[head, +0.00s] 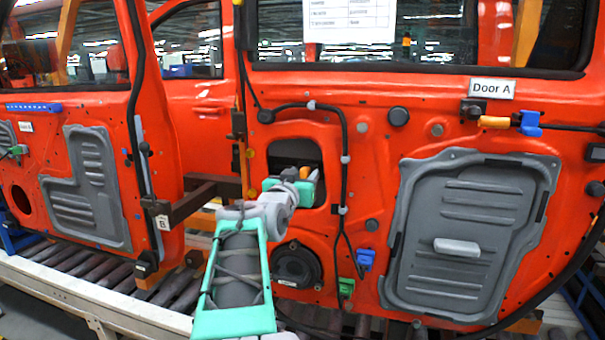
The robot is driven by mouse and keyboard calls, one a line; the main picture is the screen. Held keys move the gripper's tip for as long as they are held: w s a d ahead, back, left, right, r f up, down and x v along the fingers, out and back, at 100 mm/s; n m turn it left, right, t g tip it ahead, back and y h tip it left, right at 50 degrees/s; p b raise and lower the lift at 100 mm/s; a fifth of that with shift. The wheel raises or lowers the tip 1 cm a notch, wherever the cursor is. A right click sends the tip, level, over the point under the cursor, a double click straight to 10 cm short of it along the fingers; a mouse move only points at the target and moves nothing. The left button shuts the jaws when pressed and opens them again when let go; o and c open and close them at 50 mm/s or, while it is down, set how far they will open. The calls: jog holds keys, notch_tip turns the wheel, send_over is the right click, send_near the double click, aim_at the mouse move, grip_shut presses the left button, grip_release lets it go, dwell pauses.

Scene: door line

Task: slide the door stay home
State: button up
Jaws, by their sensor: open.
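Door A (375,225) is a red door panel, its label at upper right. My gripper (306,178) is at the end of my green and grey arm, in front of the dark opening (290,150) in the left part of this door. The jaws are open; their tips are small and partly hidden by my wrist. Blue and orange-yellow bits show near the tips, but I cannot tell what they belong to or whether they touch. I cannot pick out the door stay with certainty; my wrist and gripper hide part of the opening.
A dark brown bar (195,198) crosses the gap left of my gripper, near door B (150,120). A black cable (347,150) runs just right of the opening. A round speaker (295,264) sits below. A grey panel (470,230) covers the door's right part. Rollers (85,272) lie below left.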

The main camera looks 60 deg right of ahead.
jog(key=shift+c, duration=0.3)
grip_shut()
dwell(1.1)
